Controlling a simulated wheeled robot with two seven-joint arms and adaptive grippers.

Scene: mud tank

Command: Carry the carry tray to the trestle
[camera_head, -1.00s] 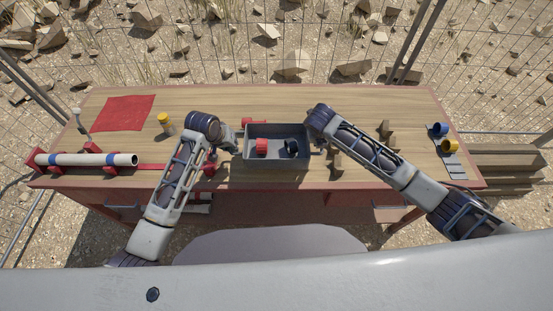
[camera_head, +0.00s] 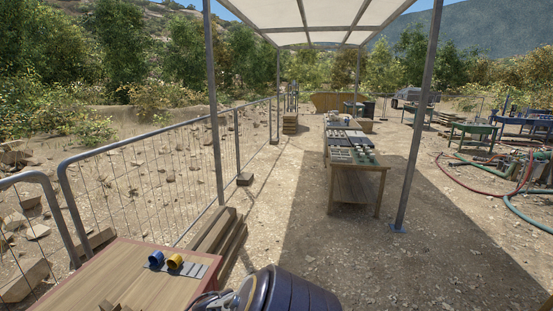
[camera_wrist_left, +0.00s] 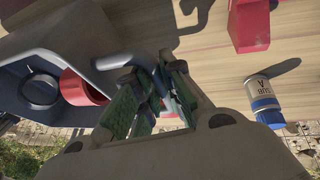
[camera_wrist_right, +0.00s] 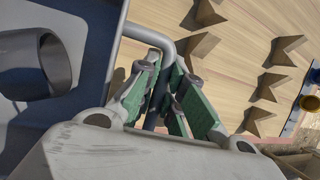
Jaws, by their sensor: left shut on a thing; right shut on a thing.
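The carry tray is a grey-blue open box; in the left wrist view its inside (camera_wrist_left: 50,117) shows at the left, with a red fitting (camera_wrist_left: 80,88) and a dark ring (camera_wrist_left: 41,90) in it. My left gripper (camera_wrist_left: 155,82) is shut on its bar handle. In the right wrist view the tray (camera_wrist_right: 78,98) shows with a dark pipe piece (camera_wrist_right: 35,63) inside. My right gripper (camera_wrist_right: 164,82) is shut on the other handle. Whether the tray touches the table is unclear. In the head view a wooden table (camera_head: 357,187) stands under a canopy; I cannot tell if it is the trestle.
The workbench (camera_head: 105,275) corner carries blue (camera_head: 156,259) and yellow (camera_head: 175,261) rings. Wooden notched blocks (camera_wrist_right: 200,50) lie beside the tray. A mesh fence (camera_head: 150,170) runs along the left, with stacked timber (camera_head: 215,235) beside it. Open ground (camera_head: 285,225) lies ahead; a canopy post (camera_head: 418,120) stands right.

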